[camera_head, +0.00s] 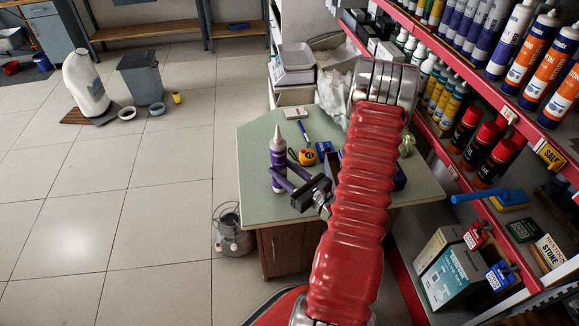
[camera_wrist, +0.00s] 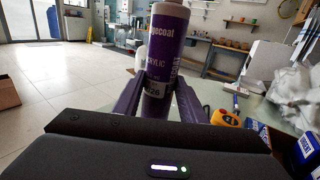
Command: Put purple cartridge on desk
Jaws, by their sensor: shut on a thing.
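The purple cartridge (camera_head: 278,158) is upright, with a pale nozzle at its top. My gripper (camera_head: 276,180) is shut on its lower part, with a purple finger on each side. In the wrist view the cartridge (camera_wrist: 165,45) stands between the two fingers (camera_wrist: 157,92), its label facing me. The desk (camera_head: 262,203) has a green top and a wooden base. The cartridge is over the left part of the desk top. I cannot tell whether its bottom touches the desk, because the gripper hides it.
On the desk are a yellow tape measure (camera_head: 308,157), a blue screwdriver (camera_head: 303,131) and a small white box (camera_head: 296,113). A scale (camera_head: 295,60) stands behind. Red shelves (camera_head: 460,45) with cartridges rise at right. A metal bucket (camera_head: 232,236) stands on the floor beside the desk.

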